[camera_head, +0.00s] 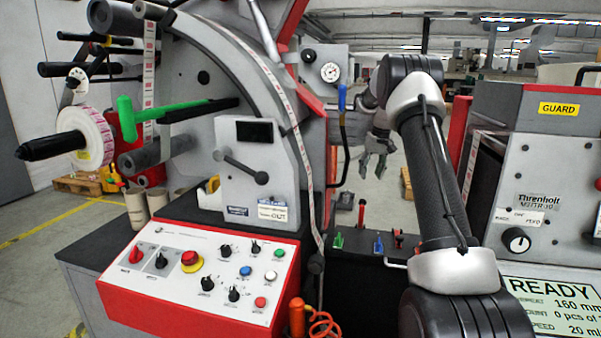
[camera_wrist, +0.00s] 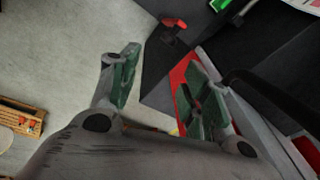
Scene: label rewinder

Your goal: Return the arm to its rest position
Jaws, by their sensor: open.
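My gripper (camera_head: 374,166) hangs open and empty in the gap between the two machines in the head view, its fingers pointing down. My arm rises at the right of centre and bends over at the top towards the gripper. In the wrist view the two fingers of my gripper (camera_wrist: 160,92) stand wide apart with nothing between them. Grey floor and part of a red and dark machine body show beyond them.
The label rewinder with its control panel (camera_head: 200,273) stands at left, with a label roll (camera_head: 88,138) and a green-handled lever (camera_head: 127,118). A blue-handled lever (camera_head: 342,98) is close to my gripper. The GUARD machine (camera_head: 558,109) stands at right. A pallet (camera_wrist: 22,117) lies on the floor.

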